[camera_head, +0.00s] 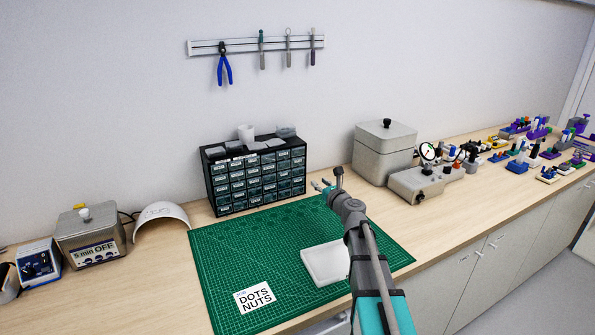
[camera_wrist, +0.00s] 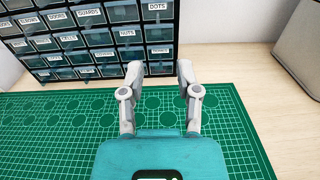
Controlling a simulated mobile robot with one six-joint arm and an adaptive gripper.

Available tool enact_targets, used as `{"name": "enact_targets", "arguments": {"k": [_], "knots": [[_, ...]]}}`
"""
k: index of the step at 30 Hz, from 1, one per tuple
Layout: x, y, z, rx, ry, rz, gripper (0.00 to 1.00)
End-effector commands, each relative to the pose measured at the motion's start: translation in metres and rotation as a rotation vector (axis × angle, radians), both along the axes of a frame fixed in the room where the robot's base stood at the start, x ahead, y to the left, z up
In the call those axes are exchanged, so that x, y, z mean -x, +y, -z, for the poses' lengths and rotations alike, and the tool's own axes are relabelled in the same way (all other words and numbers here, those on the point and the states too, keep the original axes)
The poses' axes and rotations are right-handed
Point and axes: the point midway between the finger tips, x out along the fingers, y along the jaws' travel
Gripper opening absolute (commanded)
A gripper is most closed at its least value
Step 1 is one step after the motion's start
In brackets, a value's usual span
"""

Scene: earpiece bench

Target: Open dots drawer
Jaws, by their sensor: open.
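The dots drawer (camera_wrist: 157,8), labelled DOTS, is at the top of the wrist view, in the rightmost column of the dark drawer cabinet (camera_wrist: 179,30). It looks shut. The cabinet (camera_head: 210,192) stands at the back of the bench in the head view, where its labels are too small to read. My gripper (camera_wrist: 160,72) is open and empty, in front of the cabinet's lower right corner and below the dots drawer, apart from it. In the head view my gripper (camera_head: 322,186) shows just right of the cabinet, partly hidden by my arm.
A green cutting mat (camera_head: 225,250) covers the bench before the cabinet. A grey lidded box (camera_head: 384,155) stands to the right. Small containers (camera_head: 246,132) sit on the cabinet.

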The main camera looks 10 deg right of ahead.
Motion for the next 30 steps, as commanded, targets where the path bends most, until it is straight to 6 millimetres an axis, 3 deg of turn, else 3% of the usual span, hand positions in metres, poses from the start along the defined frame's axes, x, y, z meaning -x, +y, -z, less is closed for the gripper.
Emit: {"name": "enact_targets", "arguments": {"k": [17,30], "knots": [[-0.008,0.01,0.0,0.0,0.0,-0.01,0.43],[-0.061,0.027,0.0,0.0,0.0,-0.012,0.43]]}}
